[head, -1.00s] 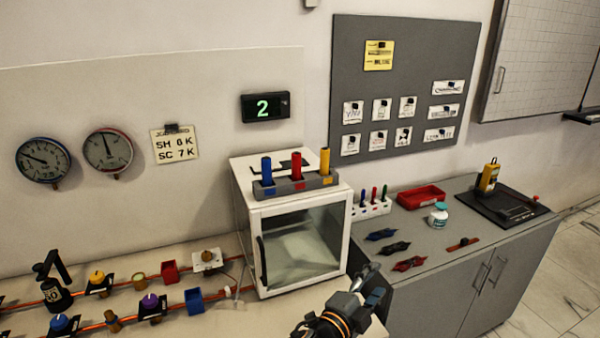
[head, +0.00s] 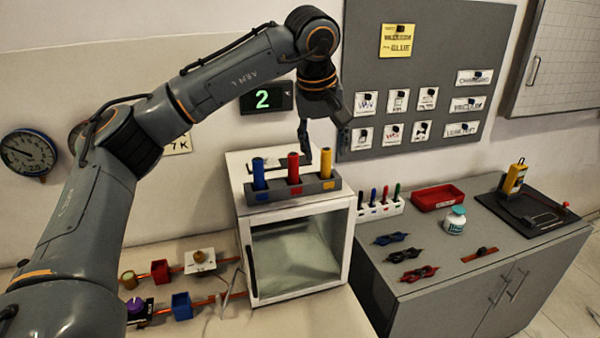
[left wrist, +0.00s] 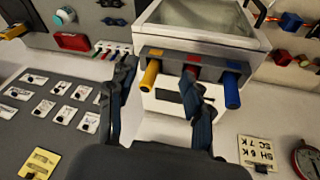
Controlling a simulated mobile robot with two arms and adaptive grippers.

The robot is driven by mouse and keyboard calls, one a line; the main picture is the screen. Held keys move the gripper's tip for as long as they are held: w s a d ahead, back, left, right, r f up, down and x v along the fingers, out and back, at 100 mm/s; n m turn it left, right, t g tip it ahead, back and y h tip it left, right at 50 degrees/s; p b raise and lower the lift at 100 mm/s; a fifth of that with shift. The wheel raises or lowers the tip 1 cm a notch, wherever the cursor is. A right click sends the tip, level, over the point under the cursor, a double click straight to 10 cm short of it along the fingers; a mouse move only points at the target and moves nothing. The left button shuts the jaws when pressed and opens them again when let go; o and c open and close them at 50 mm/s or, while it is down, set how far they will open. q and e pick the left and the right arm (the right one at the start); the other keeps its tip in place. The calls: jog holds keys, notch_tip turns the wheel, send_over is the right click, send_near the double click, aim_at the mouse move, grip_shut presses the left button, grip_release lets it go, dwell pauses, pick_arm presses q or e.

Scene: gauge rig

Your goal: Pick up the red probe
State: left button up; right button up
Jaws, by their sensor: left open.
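The red probe (head: 293,168) stands upright in the middle of a grey rack (head: 320,186) on top of a white glass-fronted box. A blue probe (head: 258,174) is to its left and a yellow probe (head: 326,163) to its right. My left gripper (head: 326,152) is open and empty above and behind the rack, towards its right side. In the left wrist view, the yellow probe (left wrist: 150,76) shows between the fingers of my left gripper (left wrist: 158,72). The right-hand finger there hides most of the red probe; the blue probe (left wrist: 232,90) is clear beyond it. My right gripper is out of view.
The white box (head: 296,215) stands beside a grey cabinet (head: 470,240) holding a red tray (head: 437,197), a bottle (head: 455,220) and a marker rack (head: 380,207). A display (head: 267,98) reading 2 and a grey label board (head: 420,80) are on the wall close to my left arm.

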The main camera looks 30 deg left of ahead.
aim_at(293, 165)
pick_arm(q)
jog(key=s+a+r+y, duration=0.1)
jog(key=a+r+y, duration=0.15)
jog(key=a, duration=0.45)
jog(key=p+x, duration=0.2)
jog(key=x, duration=0.4)
jog(key=shift+d+f, duration=0.1)
jog(key=shift+d, duration=0.1)
jog(key=shift+w+f, duration=0.1)
jog(key=shift+f, duration=0.15)
jog(key=p+x, duration=0.3)
jog(key=x, duration=0.1)
jog(key=shift+w+a+f, duration=0.1)
jog(key=shift+w+f, duration=0.05)
jog(key=shift+f, duration=0.2)
jog(key=shift+w+f, duration=0.1)
jog(key=shift+f, duration=0.25)
jog(key=shift+r, duration=0.1)
grip_shut()
